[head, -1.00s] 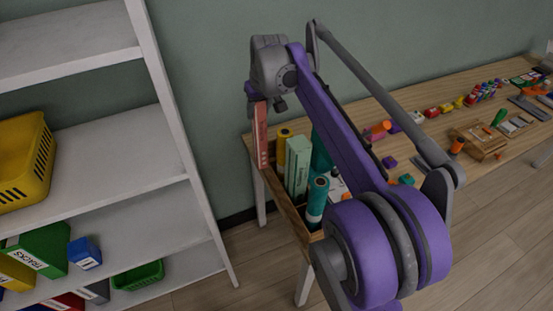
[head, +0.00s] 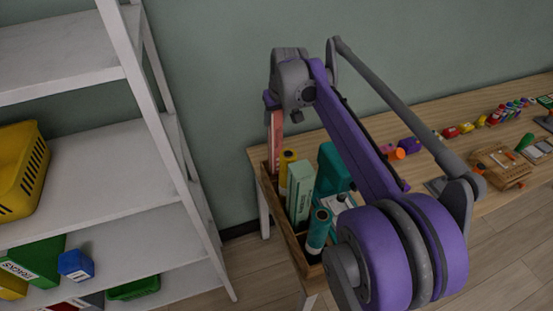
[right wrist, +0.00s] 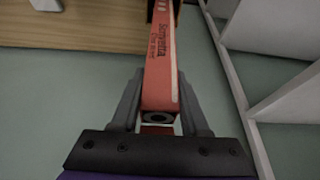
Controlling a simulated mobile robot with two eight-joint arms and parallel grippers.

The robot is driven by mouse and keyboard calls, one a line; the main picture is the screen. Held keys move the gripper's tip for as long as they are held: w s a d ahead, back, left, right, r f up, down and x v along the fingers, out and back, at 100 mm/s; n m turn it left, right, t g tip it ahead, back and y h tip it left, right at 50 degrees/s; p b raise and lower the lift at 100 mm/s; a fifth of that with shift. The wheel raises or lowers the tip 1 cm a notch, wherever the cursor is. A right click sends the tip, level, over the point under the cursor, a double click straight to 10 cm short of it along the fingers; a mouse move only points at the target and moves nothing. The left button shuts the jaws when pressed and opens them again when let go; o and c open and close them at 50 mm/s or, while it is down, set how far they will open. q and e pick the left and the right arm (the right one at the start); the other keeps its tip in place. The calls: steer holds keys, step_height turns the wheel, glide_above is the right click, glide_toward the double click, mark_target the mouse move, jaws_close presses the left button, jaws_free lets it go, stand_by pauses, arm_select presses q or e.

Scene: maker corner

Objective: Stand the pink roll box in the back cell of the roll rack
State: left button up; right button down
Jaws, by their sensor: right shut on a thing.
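The pink roll box (head: 276,138) stands nearly upright at the back end of the wooden roll rack (head: 284,227). My right gripper (head: 273,104) is shut on its upper end. In the right wrist view the box (right wrist: 160,68), with dark lettering, runs away between the two fingers of my right gripper (right wrist: 159,108). Its lower end is beside the yellow roll (head: 287,158); I cannot tell whether it is inside the back cell or just above it. My left gripper is out of view.
A pale green box (head: 300,190) and a teal roll (head: 318,231) stand in the rack near the pink box. A teal object (head: 333,168) stands just right. A white shelf unit (head: 160,130) is left of the table. Toys lie along the table to the right.

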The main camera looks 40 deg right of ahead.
mark_target(275, 138)
step_height(275, 138, down, 8)
steer(key=shift+r, duration=0.25)
steer(key=shift+f, duration=0.15)
steer(key=shift+c, duration=2)
jaws_free()
steer(key=v, duration=1.2)
steer(key=shift+r, duration=0.25)
steer(key=s+a+f+n+t+y, duration=0.1)
steer(key=s+a+f+n, duration=0.2)
steer(key=s+a+f, duration=1.6)
steer(key=a, duration=0.2)
steer(key=shift+s+a+n, duration=0.25)
steer(key=shift+a+n, duration=0.05)
